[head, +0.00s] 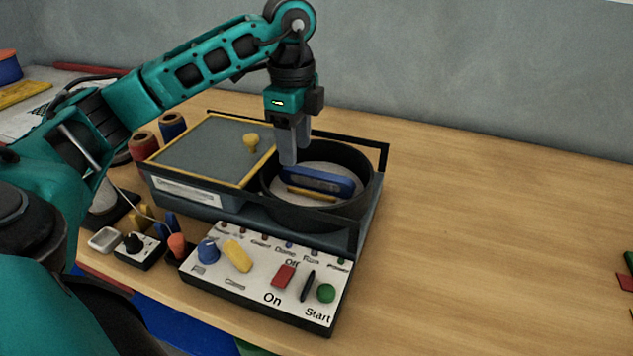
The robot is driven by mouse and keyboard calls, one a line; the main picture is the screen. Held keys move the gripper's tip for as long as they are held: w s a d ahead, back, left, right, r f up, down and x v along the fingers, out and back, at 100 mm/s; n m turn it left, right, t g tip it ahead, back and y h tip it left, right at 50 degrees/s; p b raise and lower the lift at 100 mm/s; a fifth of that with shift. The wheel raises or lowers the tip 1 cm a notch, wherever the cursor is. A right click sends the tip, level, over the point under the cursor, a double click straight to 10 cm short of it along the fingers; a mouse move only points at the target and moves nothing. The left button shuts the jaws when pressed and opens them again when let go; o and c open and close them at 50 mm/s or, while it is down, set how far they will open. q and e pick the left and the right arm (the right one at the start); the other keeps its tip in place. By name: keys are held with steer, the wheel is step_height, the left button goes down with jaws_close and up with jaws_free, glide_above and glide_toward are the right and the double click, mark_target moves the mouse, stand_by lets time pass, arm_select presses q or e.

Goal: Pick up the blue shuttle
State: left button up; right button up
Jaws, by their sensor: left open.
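The blue shuttle (318,180) lies inside a round dark bowl (335,216) on the right side of a framed machine. A yellow strip (311,194) shows along its near side. My left gripper (291,160) points down over the bowl's left rear rim, just left of and above the shuttle. Its fingers are open, seen nearly edge-on, and I see nothing between them. I cannot tell how far above the shuttle the fingertips are. My right gripper is not in view.
A dark frame rail (350,139) stands up around the bowl. A lidded box with a yellow edge and knob (251,142) is left of it. A control panel (268,279) with knobs sits in front. Spools (172,125) stand behind left. The table's right side is mostly clear.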

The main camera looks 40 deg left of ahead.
mark_target(316, 181)
arm_select(q)
step_height(316, 181, down, 4)
steer(key=shift+s+f, duration=0.1)
steer(key=shift+c, duration=0.4)
jaws_close()
